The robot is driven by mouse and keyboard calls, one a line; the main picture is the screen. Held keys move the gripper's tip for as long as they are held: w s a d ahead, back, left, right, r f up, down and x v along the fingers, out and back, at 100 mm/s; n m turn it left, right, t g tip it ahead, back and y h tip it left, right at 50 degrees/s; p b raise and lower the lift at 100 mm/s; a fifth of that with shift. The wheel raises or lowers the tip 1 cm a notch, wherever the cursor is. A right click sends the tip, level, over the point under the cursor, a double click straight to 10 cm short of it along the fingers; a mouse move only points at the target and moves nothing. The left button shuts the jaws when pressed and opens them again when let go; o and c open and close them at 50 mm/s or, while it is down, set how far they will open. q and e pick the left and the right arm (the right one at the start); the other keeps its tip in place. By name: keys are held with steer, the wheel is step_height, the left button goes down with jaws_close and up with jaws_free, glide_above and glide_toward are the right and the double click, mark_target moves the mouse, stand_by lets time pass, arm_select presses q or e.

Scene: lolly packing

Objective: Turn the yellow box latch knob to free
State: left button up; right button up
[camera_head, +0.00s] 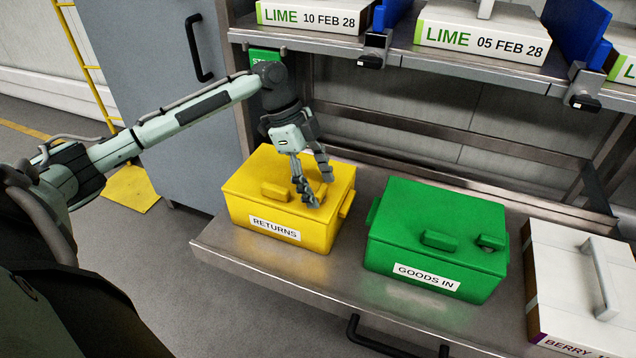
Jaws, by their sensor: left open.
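The yellow box (297,229) stands on the steel bench with its lid closed and a RETURNS label on its front. A raised yellow handle (274,192) sits on the left part of the lid. My left gripper (314,199) points down over the right part of the lid, its fingers open. The latch knob is largely hidden by the fingers, so I cannot tell which way it is turned or whether the fingers touch it. My right gripper is not in view.
A green GOODS IN box (405,245) with its own knob (491,242) stands right of the yellow box. A white box with a handle (600,280) is at the far right. A shelf with LIME boxes (483,35) hangs above the bench (240,258).

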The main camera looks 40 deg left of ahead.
arm_select(q)
steer(key=v, duration=1.2)
steer(key=shift+a, duration=0.1)
